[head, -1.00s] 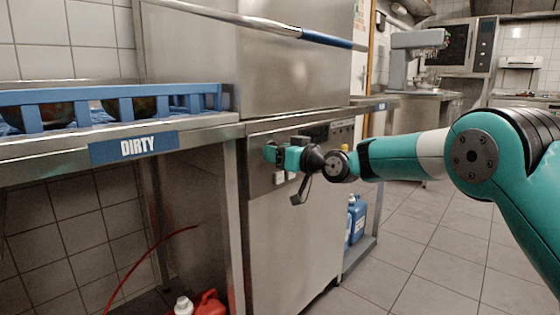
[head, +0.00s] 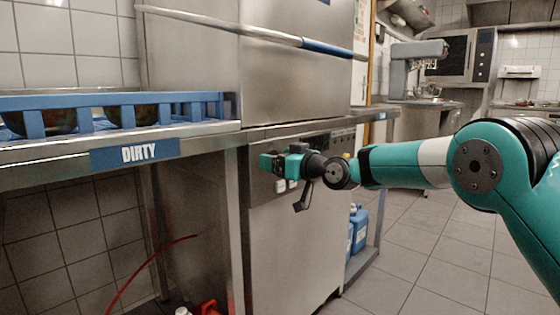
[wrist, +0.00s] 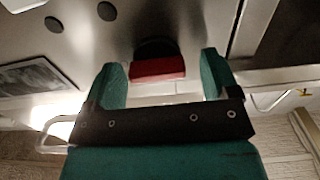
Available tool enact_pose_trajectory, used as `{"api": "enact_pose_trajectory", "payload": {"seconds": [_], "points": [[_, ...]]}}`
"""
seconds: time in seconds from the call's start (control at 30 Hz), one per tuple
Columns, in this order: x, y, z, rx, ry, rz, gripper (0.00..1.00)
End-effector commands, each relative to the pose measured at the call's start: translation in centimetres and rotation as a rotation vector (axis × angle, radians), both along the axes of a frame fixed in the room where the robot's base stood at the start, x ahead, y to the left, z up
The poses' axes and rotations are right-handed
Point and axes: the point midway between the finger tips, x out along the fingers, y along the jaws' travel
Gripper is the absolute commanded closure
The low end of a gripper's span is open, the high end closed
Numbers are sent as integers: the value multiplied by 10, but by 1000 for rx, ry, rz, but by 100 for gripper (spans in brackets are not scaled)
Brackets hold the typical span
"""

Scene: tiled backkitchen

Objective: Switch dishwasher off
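The dishwasher (head: 300,240) is a steel hood machine with a long bar handle (head: 270,33). Its control panel is on the front below the hood, partly hidden by my gripper (head: 268,162) in the head view. White buttons (head: 281,186) show just below the gripper. In the wrist view, a red switch (wrist: 158,69) on a dark base sits on the steel panel. My gripper (wrist: 160,72) is open, with its two green fingers on either side of the switch and nothing held. I cannot tell whether the fingers touch the panel.
A steel table (head: 40,160) with a "DIRTY" sign (head: 138,153) and a blue dish rack (head: 85,126) stands at left. A red hose (head: 150,262) hangs below it. Blue jugs (head: 358,228) stand right of the dishwasher. The tiled floor (head: 430,260) at right is clear.

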Motion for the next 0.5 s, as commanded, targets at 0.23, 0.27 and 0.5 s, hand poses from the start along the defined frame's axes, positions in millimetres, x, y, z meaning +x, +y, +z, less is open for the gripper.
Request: {"api": "enact_pose_trajectory", "payload": {"seconds": [0.23,0.27,0.5], "points": [[-1,-4,-1,-2,4,-2,19],[-2,-5,-1,-2,4,-2,19],[-26,-37,-1,-2,7,-4,19]]}}
